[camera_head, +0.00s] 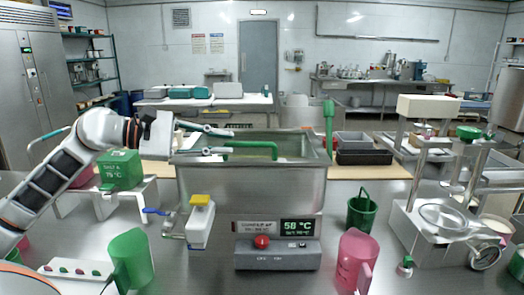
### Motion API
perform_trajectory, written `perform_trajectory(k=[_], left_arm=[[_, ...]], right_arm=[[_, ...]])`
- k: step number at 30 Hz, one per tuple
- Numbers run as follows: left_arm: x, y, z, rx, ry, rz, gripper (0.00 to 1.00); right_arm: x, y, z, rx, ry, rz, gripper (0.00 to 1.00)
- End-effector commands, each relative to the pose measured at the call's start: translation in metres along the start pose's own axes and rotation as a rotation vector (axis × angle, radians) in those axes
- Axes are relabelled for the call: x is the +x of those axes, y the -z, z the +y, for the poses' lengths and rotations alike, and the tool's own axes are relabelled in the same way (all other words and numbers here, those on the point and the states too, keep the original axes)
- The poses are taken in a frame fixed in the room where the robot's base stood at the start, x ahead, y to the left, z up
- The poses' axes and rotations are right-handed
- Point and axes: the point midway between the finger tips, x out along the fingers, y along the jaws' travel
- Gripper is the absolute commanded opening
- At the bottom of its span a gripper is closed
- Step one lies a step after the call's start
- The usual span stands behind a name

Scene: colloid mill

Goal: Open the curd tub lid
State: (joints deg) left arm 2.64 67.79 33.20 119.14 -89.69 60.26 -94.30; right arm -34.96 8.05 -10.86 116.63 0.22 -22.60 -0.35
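A large steel tub (250,190) stands in the middle of the counter. A green bar (252,145), bent down at its right end, shows at the tub's top. I cannot tell whether it is a lid handle or a pipe, and no separate lid is clear. My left gripper (231,142) reaches in from the left over the tub's left rim. Its two fingers are apart, one above the other, pointing right, with their tips close to the bar's left end. I cannot tell whether they touch it. My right gripper is not in view.
A control box (277,252) with a red button and a yellow-topped dispenser (201,222) stand before the tub. A green jug (131,262), pink jug (356,260) and green bucket (362,211) stand around them. A steel mill (440,225) is at right; a green post (328,115) rises behind the tub.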

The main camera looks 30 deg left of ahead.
Motion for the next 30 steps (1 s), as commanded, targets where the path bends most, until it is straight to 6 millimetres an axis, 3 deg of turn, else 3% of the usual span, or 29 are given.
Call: perform_trajectory(k=[9, 21, 30], left_arm=[[0.026, -0.002, 0.002, 0.003, -0.001, -0.001, 0.17], [0.061, -0.002, 0.004, -0.001, -0.006, -0.004, 0.17], [0.075, -0.001, 0.002, -0.001, -0.003, -0.002, 0.17]], right_arm=[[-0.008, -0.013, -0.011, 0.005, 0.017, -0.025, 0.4], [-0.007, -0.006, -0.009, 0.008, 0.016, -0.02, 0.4], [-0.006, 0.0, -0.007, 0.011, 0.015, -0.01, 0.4]])
